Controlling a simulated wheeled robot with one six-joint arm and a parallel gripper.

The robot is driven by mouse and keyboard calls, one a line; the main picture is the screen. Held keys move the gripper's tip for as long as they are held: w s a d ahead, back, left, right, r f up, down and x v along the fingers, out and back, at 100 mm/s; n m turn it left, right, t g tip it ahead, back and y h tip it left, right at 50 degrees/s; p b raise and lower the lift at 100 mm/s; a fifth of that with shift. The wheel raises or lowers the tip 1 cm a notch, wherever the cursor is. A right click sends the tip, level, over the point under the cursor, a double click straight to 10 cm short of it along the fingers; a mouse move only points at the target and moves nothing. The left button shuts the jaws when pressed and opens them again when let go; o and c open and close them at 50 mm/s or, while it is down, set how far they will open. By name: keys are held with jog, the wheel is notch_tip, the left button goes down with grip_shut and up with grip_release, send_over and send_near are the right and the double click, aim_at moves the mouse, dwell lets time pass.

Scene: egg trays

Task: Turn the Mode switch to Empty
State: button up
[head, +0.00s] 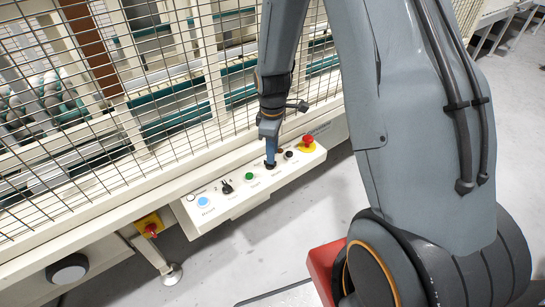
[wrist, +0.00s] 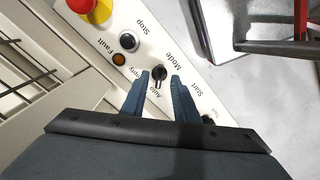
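The Mode switch (wrist: 159,73) is a small black knob on the cream control panel (head: 217,208). In the wrist view its light mark points down toward the "Auto" label. The "Empty" label (wrist: 134,74) lies to its left, partly covered by a finger. My gripper (wrist: 160,76) is open, with one blue fingertip on each side of the knob; I cannot tell whether they touch it. In the head view my gripper (head: 270,150) points down at the panel and hides most of the switch.
A red emergency stop (head: 308,140), a black Stop button (wrist: 128,41) and an orange Fault lamp (wrist: 119,59) sit close by. A green button (head: 249,176), black selector (head: 226,187) and blue button (head: 203,201) line the panel's left. A wire mesh fence (head: 150,110) rises behind.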

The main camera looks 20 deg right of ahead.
jog(key=shift+f, duration=1.7)
jog(key=shift+c, duration=0.4)
grip_shut()
